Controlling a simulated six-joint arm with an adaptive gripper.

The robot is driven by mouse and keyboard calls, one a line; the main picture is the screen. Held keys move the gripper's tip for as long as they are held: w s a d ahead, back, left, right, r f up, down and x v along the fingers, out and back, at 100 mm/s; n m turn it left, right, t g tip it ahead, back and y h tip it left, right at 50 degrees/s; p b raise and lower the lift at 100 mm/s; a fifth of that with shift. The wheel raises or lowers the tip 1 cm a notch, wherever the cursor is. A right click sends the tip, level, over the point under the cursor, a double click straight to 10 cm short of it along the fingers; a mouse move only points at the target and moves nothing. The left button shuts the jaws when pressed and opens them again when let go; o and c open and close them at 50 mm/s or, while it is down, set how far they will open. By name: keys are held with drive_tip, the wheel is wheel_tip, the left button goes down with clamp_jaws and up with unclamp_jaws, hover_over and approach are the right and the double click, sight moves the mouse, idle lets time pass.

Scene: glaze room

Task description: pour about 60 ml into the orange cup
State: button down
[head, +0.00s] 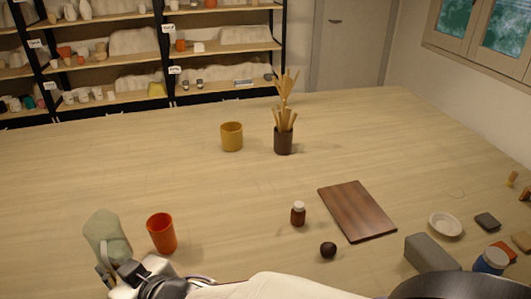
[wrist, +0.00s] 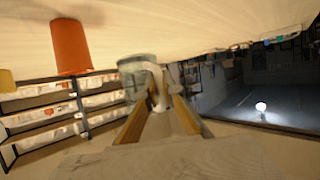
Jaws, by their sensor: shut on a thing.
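The orange cup (head: 161,233) stands upright on the table at the lower left of the head view. It also shows at the upper left of the wrist view (wrist: 70,47), which is turned over. A pale green, see-through jug (head: 108,236) is left of the cup, apart from it in the picture and leaning. My gripper (head: 108,274) is shut on the jug, at its handle as the wrist view (wrist: 158,97) shows. I cannot make out the liquid level, and no stream shows. The inside bottom of the cup is hidden.
A yellow cup (head: 232,137) and a dark holder with wooden tools (head: 284,140) stand farther back. A brown bottle (head: 298,214), a dark ball (head: 328,250), a wooden board (head: 357,210) and a white dish (head: 445,224) lie to the right. The table's middle left is clear.

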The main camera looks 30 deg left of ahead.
sight(121, 238)
wheel_tip(121, 238, down, 7)
drive_tip(key=shift+f, duration=0.15)
drive_tip(key=shift+w, duration=0.15)
idle(0.5)
drive_tip(key=w+r+m+g, duration=0.1)
drive_tip(key=r, duration=0.1)
drive_tip(key=w+r+m+g, duration=0.1)
drive_tip(key=w+r+m, duration=0.1)
drive_tip(key=w+r+m+g+y, duration=0.1)
drive_tip(key=w+r+m, duration=0.1)
drive_tip(key=r, duration=0.1)
drive_tip(key=shift+d+g, duration=0.2)
drive_tip(key=shift+g, duration=0.1)
drive_tip(key=shift+w+r+m, duration=0.45)
drive_tip(key=shift+r+m, duration=0.2)
drive_tip(key=shift+m, duration=0.05)
drive_tip(key=shift+r+m+g+y, duration=0.3)
drive_tip(key=shift+r+m+g, duration=0.1)
drive_tip(key=shift+g, duration=0.1)
drive_tip(key=shift+r+m, duration=0.15)
drive_tip(key=shift+m, duration=0.15)
drive_tip(key=shift+w+m, duration=0.2)
drive_tip(key=shift+m, duration=0.1)
drive_tip(key=shift+w+m+g+y, duration=0.15)
drive_tip(key=shift+m+g+y, duration=0.15)
drive_tip(key=shift+g, duration=0.1)
